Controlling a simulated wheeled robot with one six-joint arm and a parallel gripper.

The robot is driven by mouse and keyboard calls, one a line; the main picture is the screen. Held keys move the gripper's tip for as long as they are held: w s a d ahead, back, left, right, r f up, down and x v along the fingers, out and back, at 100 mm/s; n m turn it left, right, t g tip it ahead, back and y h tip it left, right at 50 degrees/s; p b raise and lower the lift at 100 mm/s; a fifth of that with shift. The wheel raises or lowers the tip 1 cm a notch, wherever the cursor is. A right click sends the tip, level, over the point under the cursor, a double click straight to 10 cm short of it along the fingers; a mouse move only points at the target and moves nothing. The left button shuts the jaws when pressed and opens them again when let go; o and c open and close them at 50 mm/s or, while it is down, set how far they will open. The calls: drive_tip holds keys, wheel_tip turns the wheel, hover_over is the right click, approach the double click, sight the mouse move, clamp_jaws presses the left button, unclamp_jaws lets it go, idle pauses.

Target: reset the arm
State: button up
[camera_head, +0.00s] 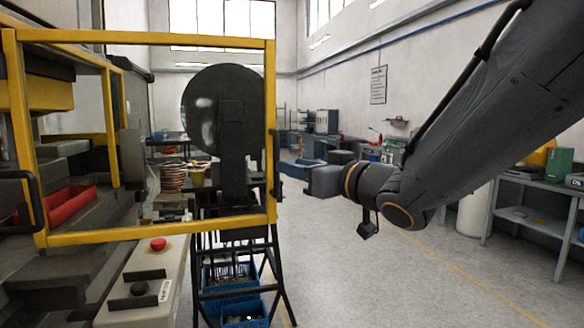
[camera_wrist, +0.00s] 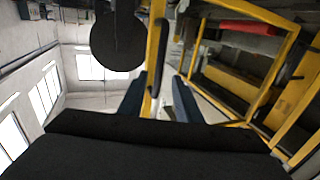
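My arm (camera_head: 470,130) reaches in from the upper right in the head view. Its wrist end (camera_head: 375,185) is in mid-air, to the right of the yellow-framed door. The fingers cannot be made out there. In the wrist view my gripper (camera_wrist: 158,100) shows two dark fingers apart with nothing held between them. The yellow door frame (camera_head: 150,238) crosses behind the gap between the fingers. Its dark handle (camera_head: 276,165) also shows in the wrist view (camera_wrist: 160,45), just beyond the fingertips.
A dark round disc on a stand (camera_head: 222,105) is behind the door frame. A stack of copper coils (camera_head: 172,178) sits to its left. A panel with a red button (camera_head: 158,244) is in front. A workbench (camera_head: 530,217) stands at right. The middle floor is clear.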

drive_tip(key=s+d+f+m+g+h, duration=0.1)
drive_tip(key=d+f+m+g+h, duration=0.15)
drive_tip(key=d+f, duration=0.4)
drive_tip(key=d+f+m+g+h, duration=0.1)
drive_tip(key=d+f+h, duration=0.25)
drive_tip(key=f, duration=0.55)
drive_tip(key=s+d+f+m+g+h, duration=0.1)
drive_tip(key=d+f+m+g+h, duration=0.1)
drive_tip(key=d+f+h, duration=0.35)
drive_tip(key=s+f+m+g, duration=0.1)
drive_tip(key=s+f+g, duration=0.7)
drive_tip(key=s+f, duration=0.6)
drive_tip(key=s+y, duration=0.1)
drive_tip(key=s, duration=0.2)
drive_tip(key=shift+s+d+f+m, duration=0.15)
drive_tip(key=shift+s+d+m, duration=0.1)
drive_tip(key=shift+d+m, duration=0.15)
drive_tip(key=shift+o, duration=0.4)
